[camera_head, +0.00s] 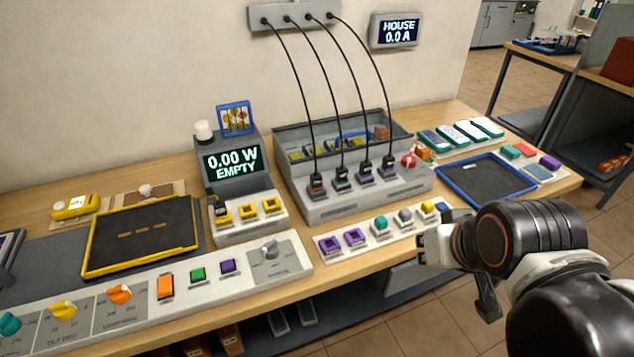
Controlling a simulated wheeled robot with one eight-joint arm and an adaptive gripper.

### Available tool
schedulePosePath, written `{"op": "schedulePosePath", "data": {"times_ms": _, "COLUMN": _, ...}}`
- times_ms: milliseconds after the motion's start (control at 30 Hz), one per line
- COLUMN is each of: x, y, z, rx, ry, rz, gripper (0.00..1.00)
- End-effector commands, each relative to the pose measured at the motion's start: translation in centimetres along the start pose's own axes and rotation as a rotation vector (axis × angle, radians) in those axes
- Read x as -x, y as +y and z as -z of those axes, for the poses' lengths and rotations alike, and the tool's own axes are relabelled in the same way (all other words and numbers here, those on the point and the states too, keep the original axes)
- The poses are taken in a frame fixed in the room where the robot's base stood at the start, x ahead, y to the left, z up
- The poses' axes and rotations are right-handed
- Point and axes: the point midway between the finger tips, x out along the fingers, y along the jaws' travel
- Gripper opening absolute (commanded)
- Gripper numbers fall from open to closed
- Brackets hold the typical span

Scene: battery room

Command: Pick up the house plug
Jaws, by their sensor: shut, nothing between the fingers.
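Several black plugs stand in a row in the sockets of a grey unit (325,208). Their black cables rise to a grey wall box (293,15) beside a display (396,30) reading HOUSE 0.0 A. The plugs are a left one (316,187), two middle ones and a right one (388,168). I cannot read which is the house plug. My gripper (422,252) is shut and empty at the table's front edge, below and right of the plugs and apart from them. Its fingertips are small and partly hidden.
A strip of purple sockets and coloured knobs (344,246) lies between my gripper and the grey unit. A blue-rimmed tray (448,186) is to the right. The cables arch above the plugs.

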Motion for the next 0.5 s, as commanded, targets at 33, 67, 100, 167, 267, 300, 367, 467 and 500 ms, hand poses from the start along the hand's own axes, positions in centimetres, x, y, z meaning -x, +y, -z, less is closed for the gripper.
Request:
{"op": "schedulePosePath", "data": {"times_ms": 33, "x": 0.0, "y": 0.0, "z": 0.0, "rx": 0.0, "ry": 0.0, "rz": 0.0, "gripper": 0.0}}
{"op": "schedulePosePath", "data": {"times_ms": 67, "x": 0.0, "y": 0.0, "z": 0.0, "rx": 0.0, "ry": 0.0, "rz": 0.0, "gripper": 0.0}}
{"op": "schedulePosePath", "data": {"times_ms": 100, "x": 0.0, "y": 0.0, "z": 0.0, "rx": 0.0, "ry": 0.0, "rz": 0.0, "gripper": 0.02}}
{"op": "schedulePosePath", "data": {"times_ms": 167, "x": 0.0, "y": 0.0, "z": 0.1, "rx": 0.001, "ry": 0.001, "rz": 0.001, "gripper": 0.16}}
{"op": "schedulePosePath", "data": {"times_ms": 267, "x": -0.4, "y": -0.4, "z": 0.7, "rx": 0.009, "ry": 0.013, "rz": 0.011, "gripper": 0.39}}
{"op": "schedulePosePath", "data": {"times_ms": 300, "x": -0.8, "y": -0.6, "z": 1.2, "rx": 0.015, "ry": 0.022, "rz": 0.019, "gripper": 0.48}}
{"op": "schedulePosePath", "data": {"times_ms": 367, "x": -1.4, "y": -1.2, "z": 2.1, "rx": 0.027, "ry": 0.042, "rz": 0.034, "gripper": 0.48}}
{"op": "schedulePosePath", "data": {"times_ms": 467, "x": -2.9, "y": -2.4, "z": 4.1, "rx": 0.054, "ry": 0.089, "rz": 0.067, "gripper": 0.48}}
{"op": "schedulePosePath", "data": {"times_ms": 500, "x": -3.6, "y": -3.0, "z": 5.0, "rx": 0.066, "ry": 0.109, "rz": 0.082, "gripper": 0.48}}
